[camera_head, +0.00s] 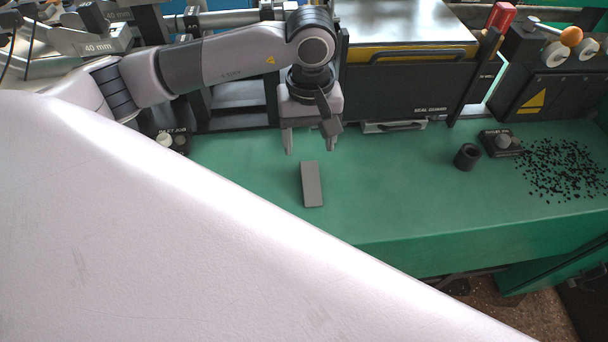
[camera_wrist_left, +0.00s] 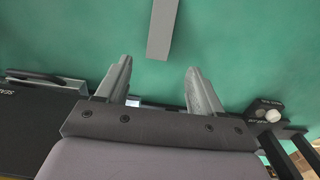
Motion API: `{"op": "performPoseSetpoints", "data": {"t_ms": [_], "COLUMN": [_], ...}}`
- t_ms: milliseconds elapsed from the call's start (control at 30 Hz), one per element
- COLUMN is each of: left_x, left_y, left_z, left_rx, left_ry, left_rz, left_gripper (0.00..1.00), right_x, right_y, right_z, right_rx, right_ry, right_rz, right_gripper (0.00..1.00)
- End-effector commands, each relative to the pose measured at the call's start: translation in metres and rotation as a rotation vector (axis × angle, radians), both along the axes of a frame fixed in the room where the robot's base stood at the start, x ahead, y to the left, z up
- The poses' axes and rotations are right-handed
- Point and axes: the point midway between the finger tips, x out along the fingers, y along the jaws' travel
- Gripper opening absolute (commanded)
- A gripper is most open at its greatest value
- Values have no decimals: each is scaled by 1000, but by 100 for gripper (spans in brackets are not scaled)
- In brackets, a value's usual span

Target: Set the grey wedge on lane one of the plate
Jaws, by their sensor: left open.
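The grey wedge (camera_head: 312,184) is a narrow dark-grey bar lying on the green bench top. My left gripper (camera_head: 311,148) is open and empty, with its fingers pointing down on the machine side of the wedge. In the left wrist view, the wedge (camera_wrist_left: 161,28) shows at the top, cut off by the edge. There it lies ahead of the open fingertips (camera_wrist_left: 159,66), in line with the gap and not between them. I cannot make out a plate with marked lanes. My right gripper is not in view.
A black unit marked SEAL GUARD (camera_head: 415,92) stands behind the bench. A black cylinder (camera_head: 467,157), a knob box (camera_head: 501,142) and scattered black bits (camera_head: 565,170) lie at right. A large pale surface hides the lower left. The bench between wedge and cylinder is clear.

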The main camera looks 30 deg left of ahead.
Motion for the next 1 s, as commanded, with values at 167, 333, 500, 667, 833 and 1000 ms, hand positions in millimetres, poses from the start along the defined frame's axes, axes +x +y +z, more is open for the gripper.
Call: {"op": "performPoseSetpoints", "data": {"t_ms": [167,333,500,667,833,1000], "left_x": [-1,0,3,4,4,4], "left_y": [-2,-1,-1,-1,-1,-1], "left_z": [-10,-28,-54,-70,-72,-72], "left_rx": [-1,-1,0,-1,0,0], "left_ry": [4,4,5,1,0,0], "left_rz": [4,4,4,3,2,3], "left_gripper": [67,67,67,67,67,38], "right_x": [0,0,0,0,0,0], "right_y": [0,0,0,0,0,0], "right_z": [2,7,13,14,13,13], "right_rx": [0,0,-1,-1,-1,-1], "right_ry": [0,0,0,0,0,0], "right_rz": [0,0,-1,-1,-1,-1], "right_gripper": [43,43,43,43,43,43]}}
